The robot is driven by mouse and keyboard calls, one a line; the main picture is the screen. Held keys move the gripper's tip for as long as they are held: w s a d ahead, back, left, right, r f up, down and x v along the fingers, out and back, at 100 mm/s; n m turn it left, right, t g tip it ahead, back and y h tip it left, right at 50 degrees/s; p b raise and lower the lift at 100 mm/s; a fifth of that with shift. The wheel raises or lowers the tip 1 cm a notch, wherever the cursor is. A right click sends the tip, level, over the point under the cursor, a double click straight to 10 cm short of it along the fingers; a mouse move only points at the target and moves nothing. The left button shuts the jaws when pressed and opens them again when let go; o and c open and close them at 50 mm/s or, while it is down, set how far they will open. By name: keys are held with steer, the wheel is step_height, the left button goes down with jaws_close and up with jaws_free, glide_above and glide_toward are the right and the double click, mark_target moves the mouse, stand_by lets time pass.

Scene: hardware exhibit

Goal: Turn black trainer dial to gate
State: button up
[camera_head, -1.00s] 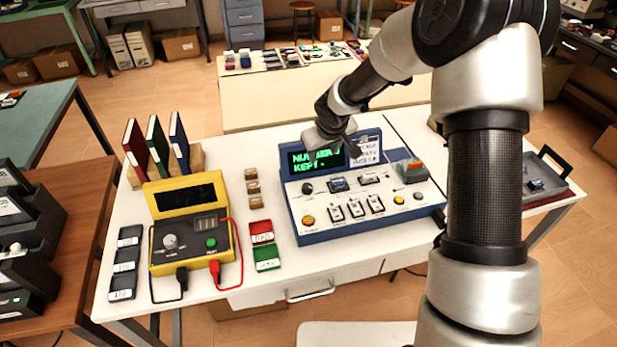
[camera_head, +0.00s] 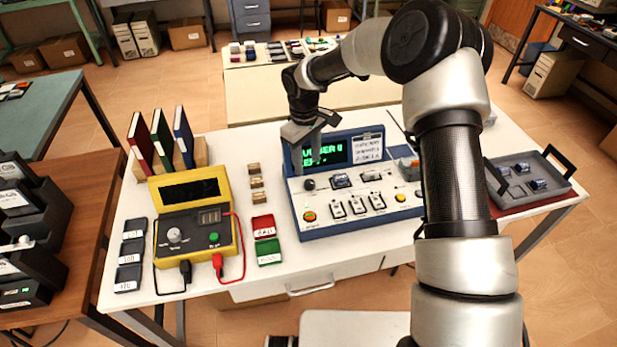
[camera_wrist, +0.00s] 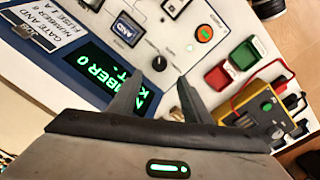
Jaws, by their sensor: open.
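The blue-framed trainer (camera_head: 345,205) stands on the white table, with a white panel and a screen showing green text. Its black dial (camera_head: 309,184) is at the panel's upper left, just below the screen. My gripper (camera_head: 309,150) is above the left part of the screen and points down. In the wrist view my gripper (camera_wrist: 160,76) is open and empty, and the black dial (camera_wrist: 159,63) shows just beyond the gap between the fingertips. The fingers appear apart from the dial. The dial's pointer marking is too small to read.
A yellow meter (camera_head: 190,225) with red and black leads stands to the left. Red (camera_head: 264,226) and green (camera_head: 268,251) trays lie between it and the trainer. A grey tray (camera_head: 545,188) holding blue-topped blocks is at the right. My arm hides the trainer's right end.

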mark_target(309, 182)
steer(key=f, duration=0.8)
steer(key=shift+w+d, duration=0.15)
steer(key=shift+w, duration=0.05)
steer(key=c, duration=1)
